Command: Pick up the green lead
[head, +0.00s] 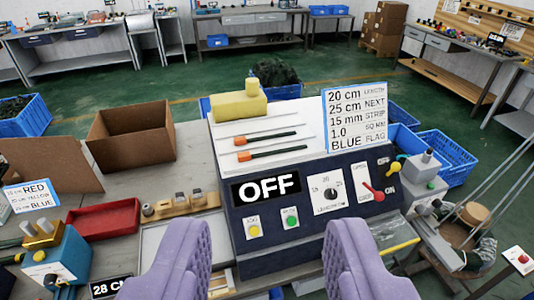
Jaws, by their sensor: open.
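I cannot make out a green lead in this view. My gripper (268,228) shows at the bottom as two lilac ribbed fingers. It is wide open, with nothing held between them. The fingers stand in front of a dark blue machine (300,255) that reads OFF, and they hide parts of its lower front and the bench. The only green seen on the machine is a round button (291,221).
A red tray (102,220), an open cardboard box (130,135) and a blue device (55,262) stand on the bench at left. Green floor lies behind.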

